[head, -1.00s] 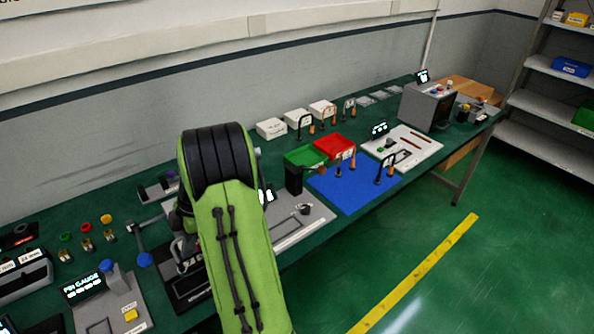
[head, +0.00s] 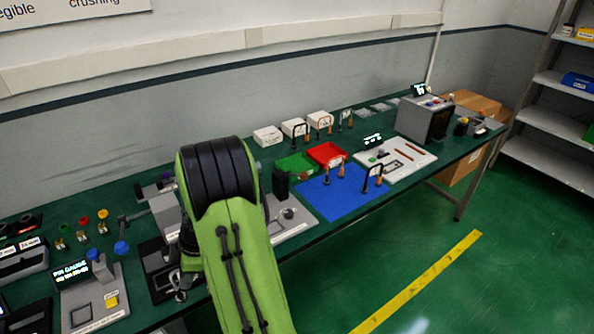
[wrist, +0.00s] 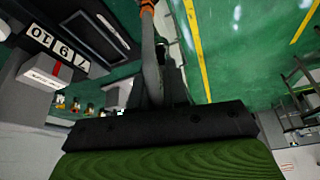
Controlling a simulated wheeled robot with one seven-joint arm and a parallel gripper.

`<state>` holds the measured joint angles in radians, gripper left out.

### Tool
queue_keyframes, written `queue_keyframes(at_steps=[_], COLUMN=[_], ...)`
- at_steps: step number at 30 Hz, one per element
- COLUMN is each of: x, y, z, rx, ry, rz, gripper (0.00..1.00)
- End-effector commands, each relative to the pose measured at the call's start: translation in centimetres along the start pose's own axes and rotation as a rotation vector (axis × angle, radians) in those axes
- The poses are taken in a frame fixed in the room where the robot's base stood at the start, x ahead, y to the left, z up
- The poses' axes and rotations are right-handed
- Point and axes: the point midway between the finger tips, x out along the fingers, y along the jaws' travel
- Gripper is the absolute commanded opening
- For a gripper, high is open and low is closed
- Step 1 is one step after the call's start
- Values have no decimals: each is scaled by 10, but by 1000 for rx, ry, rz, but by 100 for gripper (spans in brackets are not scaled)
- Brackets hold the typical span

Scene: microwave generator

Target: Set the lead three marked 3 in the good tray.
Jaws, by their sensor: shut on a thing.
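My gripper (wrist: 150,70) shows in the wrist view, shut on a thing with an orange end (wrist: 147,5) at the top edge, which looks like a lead. Its mark cannot be read, and most of it is hidden. In the head view my arm hides the gripper. The green tray (head: 289,164) and red tray (head: 327,152) sit side by side behind the blue mat (head: 330,203); no label on them is readable.
Several white boxes (head: 267,136) with leads before them line the back of the bench. A white station (head: 398,160) and a grey oven-like box (head: 425,120) stand to the right. A pin gauge (head: 95,290) is at front left. The mat's front is clear.

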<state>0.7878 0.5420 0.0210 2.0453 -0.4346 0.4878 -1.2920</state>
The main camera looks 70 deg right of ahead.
Motion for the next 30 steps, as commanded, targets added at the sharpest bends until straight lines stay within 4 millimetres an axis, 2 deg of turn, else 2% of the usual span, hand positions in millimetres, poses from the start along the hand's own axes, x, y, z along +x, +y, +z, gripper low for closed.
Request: queue_keyframes(at_steps=[5, 12, 15, 27, 30], x=[36, 102, 119, 162, 161], y=[-24, -66, -74, -99, -97], z=[-22, -62, -73, -99, -98], rx=[138, 404, 484, 676, 684], ry=[-2, -5, -5, 0, 0], rz=[51, 162, 200, 282, 287], gripper=[0, 0, 0, 0, 0])
